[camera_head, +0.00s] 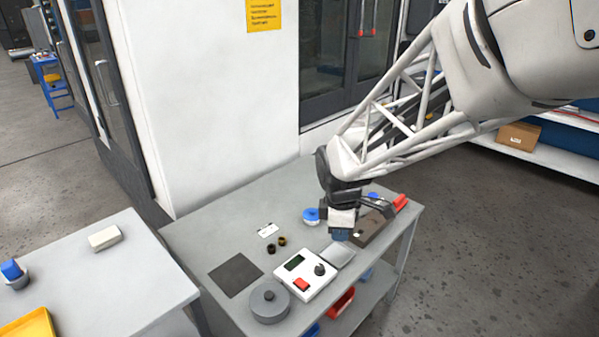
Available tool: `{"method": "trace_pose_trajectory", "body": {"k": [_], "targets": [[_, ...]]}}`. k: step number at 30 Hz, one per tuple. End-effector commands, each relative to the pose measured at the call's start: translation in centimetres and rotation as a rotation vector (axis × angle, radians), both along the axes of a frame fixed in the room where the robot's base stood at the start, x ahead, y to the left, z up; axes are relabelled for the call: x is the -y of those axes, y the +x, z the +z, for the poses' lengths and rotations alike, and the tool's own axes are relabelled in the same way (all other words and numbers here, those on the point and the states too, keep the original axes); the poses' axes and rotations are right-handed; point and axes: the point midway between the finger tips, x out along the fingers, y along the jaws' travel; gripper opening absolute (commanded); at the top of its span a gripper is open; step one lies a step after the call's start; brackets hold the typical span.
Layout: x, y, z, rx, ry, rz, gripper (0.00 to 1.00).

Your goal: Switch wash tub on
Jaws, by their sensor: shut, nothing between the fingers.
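A white control box (307,287) stands on the grey table. It has a dark green display (294,262), a black knob (319,269) and a red switch (301,284). A pale grey rectangular part (338,255) adjoins its far right side; I cannot tell whether this is the wash tub. The switch position is too small to read. My gripper (341,236) points down, shut and empty, with dark blue fingertips. It is above and beyond the control box, apart from the red switch.
A round grey lidded pot (270,302) stands left of the control box. A dark mat (236,274), two small dark rings (276,245) and a blue-and-white round container (311,216) are on the grey table (205,240).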

Motion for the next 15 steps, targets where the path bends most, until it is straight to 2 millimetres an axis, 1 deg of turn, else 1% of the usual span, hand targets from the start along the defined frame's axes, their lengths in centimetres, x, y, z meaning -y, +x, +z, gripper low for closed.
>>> {"method": "trace_pose_trajectory", "body": {"k": [3, 15], "targets": [[-0.9, 1.3, -1.3, -0.019, -0.007, 0.099, 0.00], [-4.1, 5.1, -6.0, -0.080, -0.021, 0.441, 0.00]]}}
